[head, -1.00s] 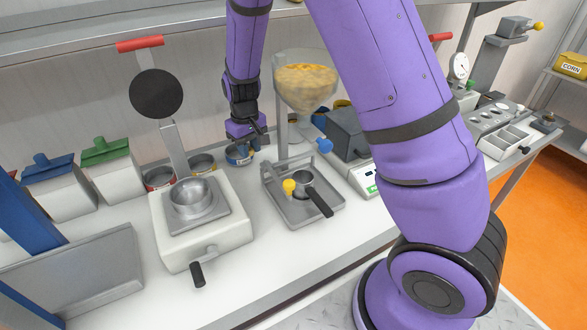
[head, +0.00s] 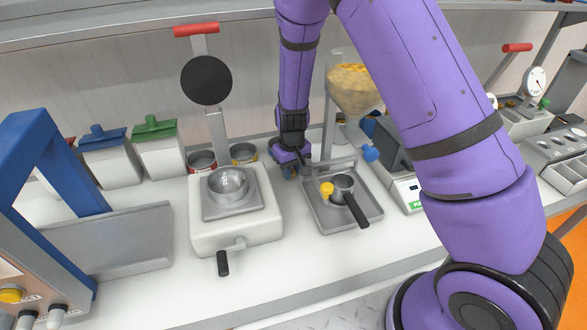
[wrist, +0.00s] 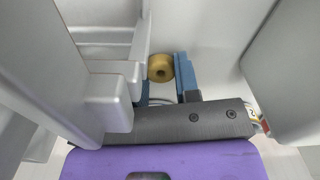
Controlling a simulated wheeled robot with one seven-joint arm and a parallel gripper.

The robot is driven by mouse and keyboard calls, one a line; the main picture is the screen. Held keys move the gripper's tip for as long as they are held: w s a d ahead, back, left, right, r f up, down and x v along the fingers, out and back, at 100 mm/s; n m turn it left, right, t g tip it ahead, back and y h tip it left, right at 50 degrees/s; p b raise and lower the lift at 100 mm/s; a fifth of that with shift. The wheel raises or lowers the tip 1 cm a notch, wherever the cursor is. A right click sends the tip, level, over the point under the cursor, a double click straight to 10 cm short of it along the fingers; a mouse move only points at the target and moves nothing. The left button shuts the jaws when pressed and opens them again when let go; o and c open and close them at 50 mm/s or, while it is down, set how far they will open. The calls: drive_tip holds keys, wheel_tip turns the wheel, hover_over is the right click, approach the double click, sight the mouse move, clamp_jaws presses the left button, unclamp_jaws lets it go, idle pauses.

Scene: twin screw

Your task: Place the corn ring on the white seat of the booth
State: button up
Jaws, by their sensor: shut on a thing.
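In the wrist view my gripper (wrist: 163,78) shows blue fingers reaching up from a dark palm. A dull gold round piece with a dark hole, which I take to be the corn ring (wrist: 160,68), sits at the fingertips. In the head view my gripper (head: 290,170) is low over the back of the white counter, just left of the grey tray; what it holds is too small to tell there. I cannot make out with certainty which part is the booth or its white seat.
A white machine (head: 235,232) with a bowl stands left. Red-rimmed (head: 202,160) and yellow-rimmed (head: 244,152) cans stand behind it. A funnel (head: 355,88) rises right of my gripper.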

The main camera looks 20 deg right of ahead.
drive_tip(key=shift+f, duration=0.1)
drive_tip(key=shift+o, duration=1.3)
drive_tip(key=o, duration=0.4)
drive_tip(key=shift+o, duration=0.2)
